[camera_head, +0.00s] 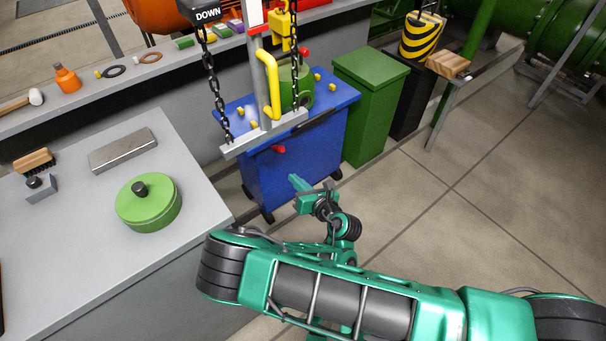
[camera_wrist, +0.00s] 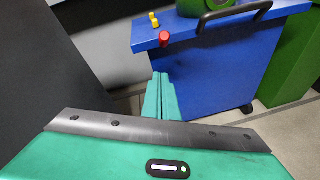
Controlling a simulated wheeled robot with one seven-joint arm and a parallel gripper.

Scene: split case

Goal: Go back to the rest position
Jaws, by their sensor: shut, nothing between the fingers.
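My gripper (camera_head: 298,186) is in front of the blue cart, at the end of my green arm in the head view. In the wrist view its two green fingers (camera_wrist: 160,96) lie side by side, shut and empty. They point toward the cart's lower front. Whether they touch the cart cannot be told, but no contact shows.
The blue cart (camera_head: 264,181) stands before me with a red knob (camera_wrist: 163,39). A grey table (camera_head: 80,240) at left holds a round green lidded thing (camera_head: 148,208). A green bin (camera_head: 373,120) stands right of the cart. Floor (camera_head: 480,200) at right is clear.

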